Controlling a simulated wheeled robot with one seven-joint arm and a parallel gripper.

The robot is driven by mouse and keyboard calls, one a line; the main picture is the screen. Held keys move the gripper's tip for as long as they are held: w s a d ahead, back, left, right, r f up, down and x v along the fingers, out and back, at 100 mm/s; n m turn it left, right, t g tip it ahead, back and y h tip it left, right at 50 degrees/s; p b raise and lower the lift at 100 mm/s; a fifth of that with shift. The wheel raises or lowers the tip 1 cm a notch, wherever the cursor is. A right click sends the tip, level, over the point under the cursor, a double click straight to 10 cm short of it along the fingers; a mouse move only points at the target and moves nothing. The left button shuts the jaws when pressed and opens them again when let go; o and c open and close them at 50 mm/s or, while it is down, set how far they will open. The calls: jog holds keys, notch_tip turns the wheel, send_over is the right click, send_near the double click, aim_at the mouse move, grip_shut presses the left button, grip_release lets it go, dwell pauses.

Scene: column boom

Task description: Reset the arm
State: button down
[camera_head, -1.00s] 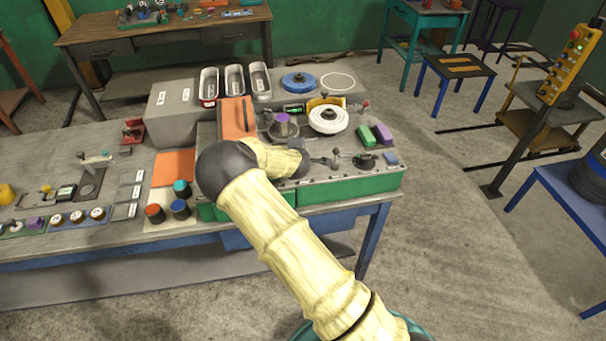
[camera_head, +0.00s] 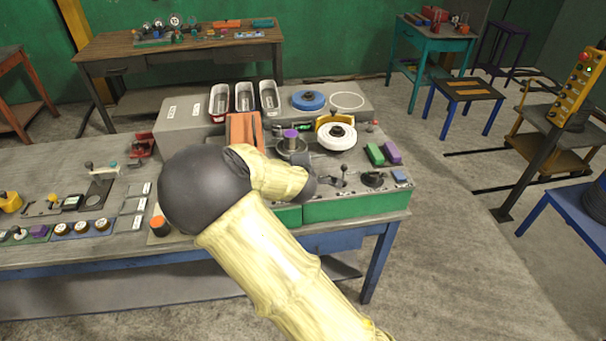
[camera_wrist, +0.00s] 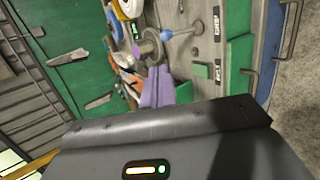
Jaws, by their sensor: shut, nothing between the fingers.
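My arm reaches over the bench in the head view, with a black elbow joint and a pale bamboo-like forearm. Its dark wrist end hangs over the front of the green-sided control panel (camera_head: 355,205). My gripper's fingertips are hard to make out there. In the wrist view, my gripper (camera_wrist: 157,72) shows as two purple fingers close together, shut and empty. They point towards the panel, near a spool-like part with a purple top (camera_head: 291,136). That part also shows in the wrist view (camera_wrist: 150,48). I cannot tell how far the fingertips are from the panel.
A small lever (camera_head: 344,172), a white wheel (camera_head: 336,137) and green and purple blocks (camera_head: 383,154) stand right of my wrist. Three trays (camera_head: 244,98) stand behind. Small parts fill the bench's left. Open floor (camera_head: 440,250) lies right, with a yellow control box (camera_head: 580,78) beyond.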

jog(key=shift+s+r, duration=0.15)
jog(key=shift+r, duration=0.05)
jog(key=shift+d, duration=0.1)
jog(key=s+d+f+m+g, duration=0.3)
jog(key=s+d+m+g, duration=0.1)
jog(key=s+d+m, duration=0.5)
jog(key=s+r+m+g, duration=0.2)
jog(key=s+m, duration=0.2)
jog(key=s, duration=0.5)
jog(key=s+d+r+m+g+y, duration=0.1)
jog(key=s+r+m+g, duration=0.1)
jog(key=s+m, duration=0.3)
jog(key=s, duration=0.4)
jog(key=shift+d+r+g, duration=0.25)
jog(key=shift+r+g, duration=0.05)
jog(key=shift+r, duration=0.1)
